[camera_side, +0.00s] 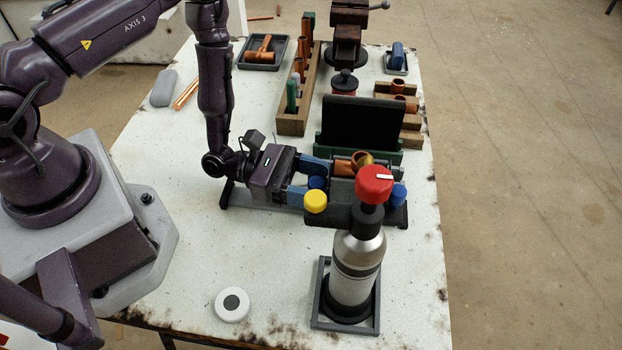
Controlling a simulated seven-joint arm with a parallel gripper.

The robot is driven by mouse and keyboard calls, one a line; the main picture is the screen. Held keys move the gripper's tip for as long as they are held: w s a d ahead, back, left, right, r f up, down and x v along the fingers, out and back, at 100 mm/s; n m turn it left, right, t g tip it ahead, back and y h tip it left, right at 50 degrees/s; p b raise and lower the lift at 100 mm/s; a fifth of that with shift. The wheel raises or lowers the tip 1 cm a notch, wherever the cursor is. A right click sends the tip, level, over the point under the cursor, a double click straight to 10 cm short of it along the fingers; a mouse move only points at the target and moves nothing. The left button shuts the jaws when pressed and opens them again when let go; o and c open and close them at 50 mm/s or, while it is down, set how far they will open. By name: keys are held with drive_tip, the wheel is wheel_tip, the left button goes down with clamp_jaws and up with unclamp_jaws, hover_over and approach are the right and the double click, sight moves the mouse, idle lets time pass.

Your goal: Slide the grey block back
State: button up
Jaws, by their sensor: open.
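A grey block (343,168) sits on a dark rail fixture at the middle of the table, just right of my gripper's fingers. It is partly hidden by a copper fitting (351,164) and by the red-knobbed torch in front. My gripper (313,180) reaches in low from the left, level with the fixture. I cannot tell whether the fingers touch the block.
A torch bottle (355,268) with red and yellow knobs stands in a frame in front of the fixture. A black upright panel (360,122) stands close behind it. A wooden rack (293,118), a vise and trays are farther back. The front left table is mostly clear, apart from a white disc (231,304).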

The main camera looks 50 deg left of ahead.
clamp_jaws()
drive_tip(key=v, duration=0.4)
drive_tip(key=shift+s+a, duration=0.15)
drive_tip(key=shift+s, duration=0.35)
unclamp_jaws()
